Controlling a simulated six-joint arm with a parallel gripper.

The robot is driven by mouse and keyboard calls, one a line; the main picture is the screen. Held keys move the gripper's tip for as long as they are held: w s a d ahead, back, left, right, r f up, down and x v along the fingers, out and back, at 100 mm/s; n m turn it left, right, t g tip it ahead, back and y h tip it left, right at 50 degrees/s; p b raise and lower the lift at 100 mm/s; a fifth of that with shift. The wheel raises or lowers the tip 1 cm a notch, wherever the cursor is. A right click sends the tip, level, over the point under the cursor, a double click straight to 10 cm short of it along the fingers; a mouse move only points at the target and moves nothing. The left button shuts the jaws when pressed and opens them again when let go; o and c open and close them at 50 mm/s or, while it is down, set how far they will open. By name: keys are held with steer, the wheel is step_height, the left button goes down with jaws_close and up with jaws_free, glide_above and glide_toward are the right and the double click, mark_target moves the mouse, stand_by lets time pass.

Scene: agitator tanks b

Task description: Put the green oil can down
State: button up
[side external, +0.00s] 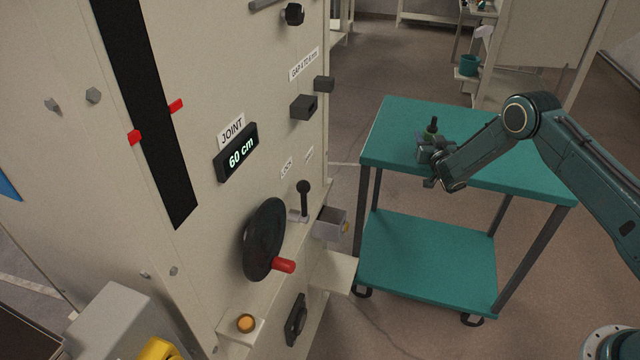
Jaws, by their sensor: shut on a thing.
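The green oil can (431,133) shows at my gripper, over the top of the teal cart (530,180). Only its green upper part and dark spout show; my gripper hides the rest. The can looks upright. My gripper (430,154) is shut on the can, low over the cart top near its left side. I cannot tell whether the can touches the cart top.
A large beige machine panel (220,60) fills the left, with a black handwheel (264,238), a lever (304,196) and a small open metal box (330,223) sticking out toward the cart. The right of the cart top and its lower shelf (430,260) are clear.

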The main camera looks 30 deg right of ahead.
steer(key=o, duration=1.2)
steer(key=shift+f, duration=0.1)
steer(key=shift+c, duration=0.2)
steer(key=shift+s, duration=0.1)
steer(key=shift+v, duration=3.65)
